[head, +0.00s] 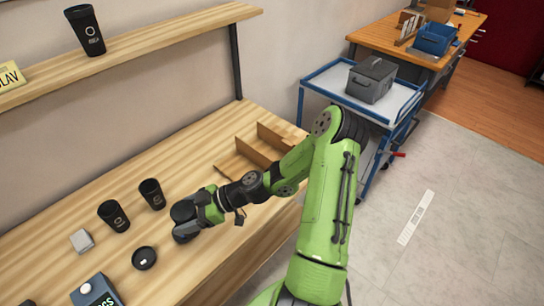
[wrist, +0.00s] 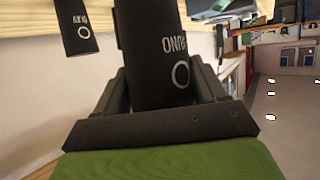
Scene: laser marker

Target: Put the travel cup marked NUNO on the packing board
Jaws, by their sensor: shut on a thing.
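The travel cup marked NUNO (wrist: 170,45) is black with white lettering and a ring. It sits between the fingers of my gripper (wrist: 163,85), which is shut on it; the lettering reads upside down in the wrist view. In the head view my gripper (head: 198,217) holds the dark cup (head: 184,213) at the bench's front part, right of two other black cups. Whether the cup touches the bench cannot be told. A low wooden board with upright dividers (head: 240,163) lies farther back on the bench, partly behind my arm; it may be the packing board.
Two black cups (head: 113,216) (head: 152,194) stand left of my gripper. A small grey block (head: 82,240), a round black piece (head: 144,258) and a dark device (head: 96,291) are nearby. Another cup (head: 85,30) stands on the wall shelf. A blue trolley (head: 345,97) is beyond the bench.

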